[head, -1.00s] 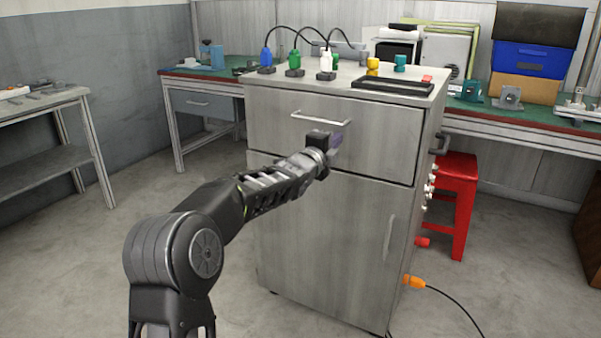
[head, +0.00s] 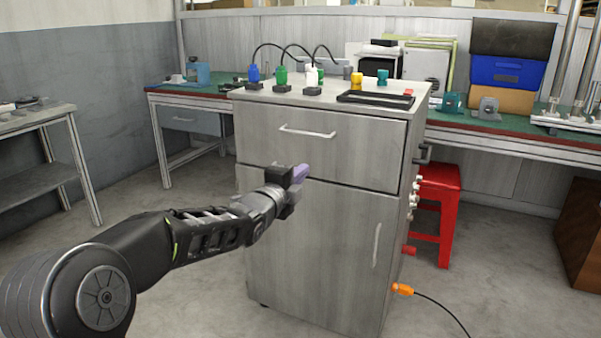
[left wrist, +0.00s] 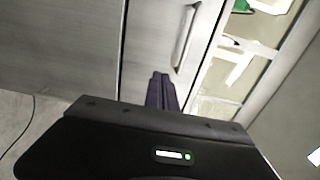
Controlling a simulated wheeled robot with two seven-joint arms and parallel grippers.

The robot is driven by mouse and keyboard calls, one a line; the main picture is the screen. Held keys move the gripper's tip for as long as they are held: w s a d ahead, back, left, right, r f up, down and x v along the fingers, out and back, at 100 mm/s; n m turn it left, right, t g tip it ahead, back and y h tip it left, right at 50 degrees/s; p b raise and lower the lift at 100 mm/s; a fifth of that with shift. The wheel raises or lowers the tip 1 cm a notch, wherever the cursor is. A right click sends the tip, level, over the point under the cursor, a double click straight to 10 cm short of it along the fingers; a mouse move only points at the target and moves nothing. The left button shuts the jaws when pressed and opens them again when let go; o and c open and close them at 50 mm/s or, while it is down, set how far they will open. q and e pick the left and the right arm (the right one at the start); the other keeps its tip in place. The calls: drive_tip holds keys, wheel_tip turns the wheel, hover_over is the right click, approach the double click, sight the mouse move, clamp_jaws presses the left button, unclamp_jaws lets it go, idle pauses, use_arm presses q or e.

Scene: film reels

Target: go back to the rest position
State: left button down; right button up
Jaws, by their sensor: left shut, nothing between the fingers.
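My left gripper (head: 301,173) is in front of the grey metal cabinet (head: 310,235), near the line between its drawer (head: 330,150) and the door below. Its purple fingers are shut with nothing between them. In the left wrist view the shut fingers (left wrist: 160,90) point toward the cabinet front, and the drawer handle (left wrist: 186,38) lies beyond them. Whether the fingertips stand clear of the cabinet front is hard to tell. The drawer looks closed. My right gripper is not in any view.
Coloured plugs with black cables (head: 283,75) and a black tray (head: 375,98) are on the cabinet top. A red stool (head: 438,200) stands at its right. An orange plug (head: 402,289) with a cable is low on its right side. Open floor lies left.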

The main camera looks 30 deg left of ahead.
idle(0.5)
